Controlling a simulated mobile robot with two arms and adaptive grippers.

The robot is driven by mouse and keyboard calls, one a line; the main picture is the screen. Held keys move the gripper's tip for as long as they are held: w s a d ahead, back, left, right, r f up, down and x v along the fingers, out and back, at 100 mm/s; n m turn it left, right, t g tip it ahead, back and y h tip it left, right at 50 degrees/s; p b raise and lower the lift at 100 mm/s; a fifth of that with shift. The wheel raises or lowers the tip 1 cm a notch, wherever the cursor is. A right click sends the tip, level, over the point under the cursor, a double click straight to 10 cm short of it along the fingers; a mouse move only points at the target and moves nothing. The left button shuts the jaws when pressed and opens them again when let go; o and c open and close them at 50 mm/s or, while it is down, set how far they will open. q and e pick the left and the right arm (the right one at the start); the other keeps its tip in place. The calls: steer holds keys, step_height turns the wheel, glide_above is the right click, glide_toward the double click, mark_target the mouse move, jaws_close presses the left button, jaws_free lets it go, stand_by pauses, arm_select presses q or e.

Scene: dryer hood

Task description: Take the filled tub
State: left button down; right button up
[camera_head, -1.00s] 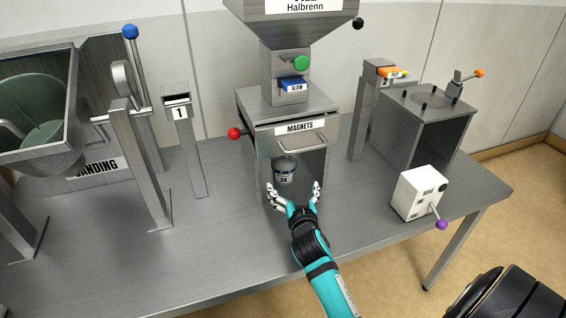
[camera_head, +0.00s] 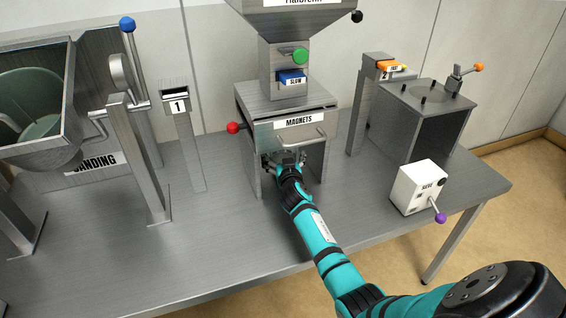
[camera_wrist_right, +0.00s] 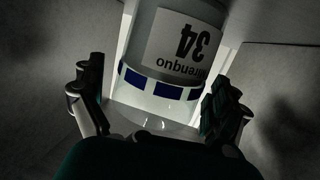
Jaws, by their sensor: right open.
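The tub shows in the right wrist view (camera_wrist_right: 172,50) as a pale container with a white label reading 34 and a band of blue blocks. It stands in the bay under the MAGNETS housing (camera_head: 292,125). In the head view my right gripper (camera_head: 285,160) reaches into that bay and hides the tub. In the wrist view the open fingers (camera_wrist_right: 155,108) are on either side of the tub's lower part in the picture, with gaps visible between them and its wall. What the tub holds cannot be seen. My left gripper is not in view.
A handle bar (camera_head: 300,141) and a red knob (camera_head: 233,128) are on the housing just above my right gripper. Post 1 (camera_head: 181,140) stands left. A white box with a purple-knobbed lever (camera_head: 418,188) stands right. The front of the table (camera_head: 190,240) is clear.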

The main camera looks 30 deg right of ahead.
steer(key=shift+w+d, duration=0.2)
steer(key=shift+w, duration=0.1)
steer(key=shift+c, duration=0.3)
steer(key=c, duration=1.4)
